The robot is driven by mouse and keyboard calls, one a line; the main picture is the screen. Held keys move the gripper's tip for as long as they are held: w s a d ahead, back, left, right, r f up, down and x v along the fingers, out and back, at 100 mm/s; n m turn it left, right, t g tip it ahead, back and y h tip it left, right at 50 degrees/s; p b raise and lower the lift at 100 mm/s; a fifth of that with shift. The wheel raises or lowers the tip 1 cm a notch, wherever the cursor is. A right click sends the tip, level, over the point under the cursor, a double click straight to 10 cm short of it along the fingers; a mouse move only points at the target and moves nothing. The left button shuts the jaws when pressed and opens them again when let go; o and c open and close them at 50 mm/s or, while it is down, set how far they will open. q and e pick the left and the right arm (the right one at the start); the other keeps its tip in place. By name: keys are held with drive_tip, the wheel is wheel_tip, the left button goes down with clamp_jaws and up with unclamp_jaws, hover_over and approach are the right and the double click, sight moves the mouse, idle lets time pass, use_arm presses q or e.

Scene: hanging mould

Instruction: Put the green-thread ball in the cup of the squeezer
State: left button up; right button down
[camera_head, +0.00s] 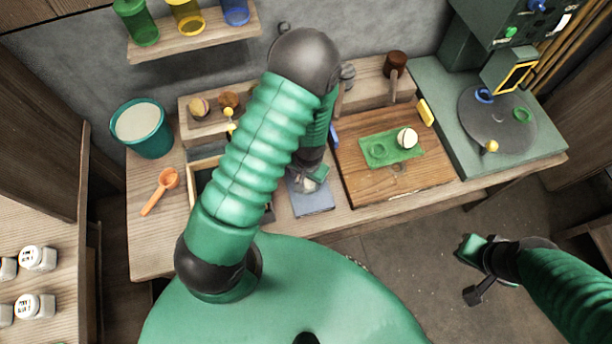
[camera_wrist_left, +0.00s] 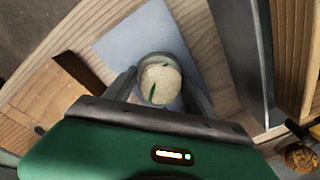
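The cream ball with green threads (camera_wrist_left: 160,82) shows between the fingers of my left gripper (camera_wrist_left: 162,75) in the left wrist view, over a blue-grey mat (camera_wrist_left: 115,48). Whether the fingers press on it or only flank it, I cannot tell. In the head view my left gripper (camera_head: 308,182) points down over the mat (camera_head: 312,203), and the ball is mostly hidden there. My right gripper (camera_head: 474,272) is empty, its fingers apart, over the floor at the lower right. I cannot pick out the squeezer or its cup with certainty.
A wooden board (camera_head: 360,185) with a green cloth (camera_head: 380,152) and a whitish round piece (camera_head: 407,138) lies right of the mat. A teal bucket (camera_head: 150,145) and orange scoop (camera_head: 160,190) are at left. A grey disc (camera_head: 480,130) is at right.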

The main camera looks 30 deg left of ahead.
use_arm(q)
drive_tip(key=o, duration=0.3)
drive_tip(key=shift+d, duration=0.15)
drive_tip(key=shift+a, duration=0.2)
drive_tip(key=shift+r, duration=0.4)
drive_tip(key=r+p, duration=0.1)
drive_tip(key=r, duration=0.4)
drive_tip(key=d+r+p, duration=0.1)
drive_tip(key=r+p, duration=0.1)
drive_tip(key=r, duration=0.3)
drive_tip(key=s+r+p, duration=0.1)
drive_tip(key=r, duration=0.5)
drive_tip(key=shift+d, duration=0.15)
drive_tip(key=shift+d, duration=0.1)
drive_tip(key=shift+o, duration=0.2)
